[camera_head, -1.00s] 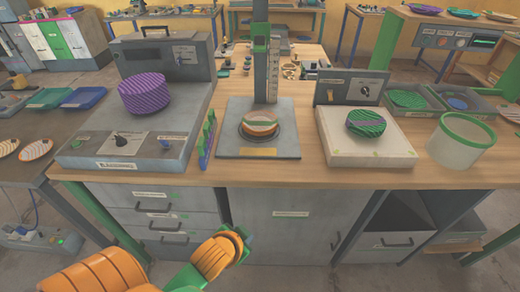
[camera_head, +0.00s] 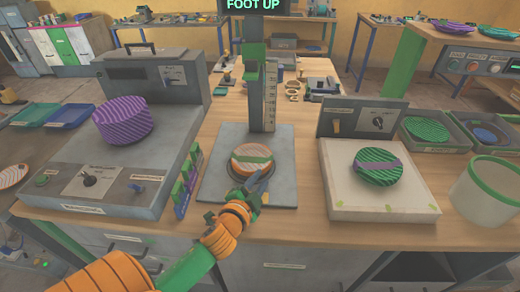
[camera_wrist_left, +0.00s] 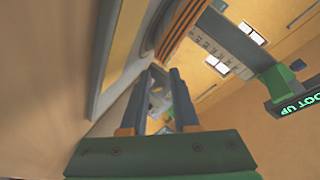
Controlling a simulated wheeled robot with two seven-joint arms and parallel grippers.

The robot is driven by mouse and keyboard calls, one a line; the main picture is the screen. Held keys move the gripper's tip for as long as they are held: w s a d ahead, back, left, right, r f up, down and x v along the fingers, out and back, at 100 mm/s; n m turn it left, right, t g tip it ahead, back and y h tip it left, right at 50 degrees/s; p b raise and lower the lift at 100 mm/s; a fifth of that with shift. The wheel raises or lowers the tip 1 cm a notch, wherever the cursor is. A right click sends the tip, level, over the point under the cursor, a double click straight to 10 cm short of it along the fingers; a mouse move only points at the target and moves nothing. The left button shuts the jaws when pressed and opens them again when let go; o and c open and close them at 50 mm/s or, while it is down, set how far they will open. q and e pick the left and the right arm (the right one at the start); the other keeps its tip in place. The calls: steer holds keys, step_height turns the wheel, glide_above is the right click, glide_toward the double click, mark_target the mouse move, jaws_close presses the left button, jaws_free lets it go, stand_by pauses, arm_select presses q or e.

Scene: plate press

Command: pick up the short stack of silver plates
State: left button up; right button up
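No plainly silver stack shows. A short round stack (camera_head: 251,153), pale with orange stripes and a green band, sits on the press base under the upright column. In the left wrist view an orange-and-dark striped curved edge (camera_wrist_left: 182,28), apparently this stack's side, shows just beyond the fingers. My left gripper (camera_head: 257,184) is at the near edge of the stack, just in front of it. Its two fingers (camera_wrist_left: 165,90) are apart with nothing seen between them. I cannot tell whether they touch the stack. My right gripper is out of view.
The press (camera_head: 254,85) has a column, a ruler and a "FOOT UP" display (camera_head: 262,5). A tall purple stack (camera_head: 123,122) stands on the left machine. A green stack with a purple band (camera_head: 378,167) sits on the right white pad (camera_head: 360,205). A bin (camera_head: 487,190) stands far right.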

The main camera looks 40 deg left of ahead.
mark_target(265, 170)
arm_select(q)
steer(key=shift+w+a, duration=0.2)
steer(key=shift+w, duration=0.55)
steer(key=x, duration=0.4)
steer(key=shift+w+a+f, duration=0.25)
steer(key=shift+f, duration=0.05)
steer(key=shift+s+r, duration=0.1)
steer(key=shift+s, duration=0.1)
jaws_close()
